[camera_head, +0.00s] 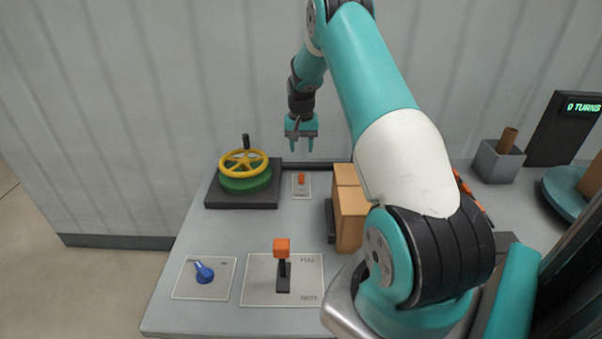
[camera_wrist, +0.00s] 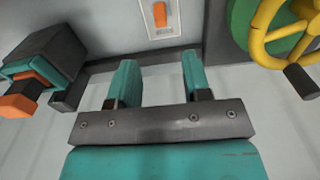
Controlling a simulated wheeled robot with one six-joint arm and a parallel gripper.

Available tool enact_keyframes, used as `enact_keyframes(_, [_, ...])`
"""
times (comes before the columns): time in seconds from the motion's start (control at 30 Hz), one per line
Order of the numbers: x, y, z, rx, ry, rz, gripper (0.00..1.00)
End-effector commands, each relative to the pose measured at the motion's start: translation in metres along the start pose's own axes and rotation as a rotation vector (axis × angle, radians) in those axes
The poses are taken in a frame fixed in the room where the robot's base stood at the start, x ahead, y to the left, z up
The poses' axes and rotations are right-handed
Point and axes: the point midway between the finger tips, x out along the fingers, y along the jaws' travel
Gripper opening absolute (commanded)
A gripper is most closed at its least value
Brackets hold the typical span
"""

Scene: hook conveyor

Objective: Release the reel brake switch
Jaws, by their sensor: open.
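A small orange switch (camera_head: 301,179) sits on a narrow white plate at the back of the bench; which control is the reel brake switch is not labelled legibly. The orange switch also shows at the top of the wrist view (camera_wrist: 160,14). My gripper (camera_head: 302,148) is open and empty, fingers down, above and behind the switch in the head view. In the wrist view my gripper (camera_wrist: 160,78) shows a clear gap between its fingers, with the switch beyond them. They appear apart from it.
A yellow handwheel (camera_head: 243,163) on a green hub stands left of the switch. Brown boxes (camera_head: 350,212) stand to its right. In front are an orange-topped lever (camera_head: 282,249) and a blue knob (camera_head: 204,272). A grey wall rises behind. A display (camera_head: 583,107) reads "0 TURNS".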

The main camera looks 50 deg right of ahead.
Motion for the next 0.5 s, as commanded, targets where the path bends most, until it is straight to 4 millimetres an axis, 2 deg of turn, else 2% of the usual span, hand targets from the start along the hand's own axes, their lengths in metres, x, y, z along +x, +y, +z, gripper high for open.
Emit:
enact_keyframes(0.3, [0.071, 0.0, 0.001, -0.002, -0.005, 0.001, 0.45])
enact_keyframes(0.5, [0.101, 0.0, 0.0, -0.002, -0.002, 0.0, 0.45])
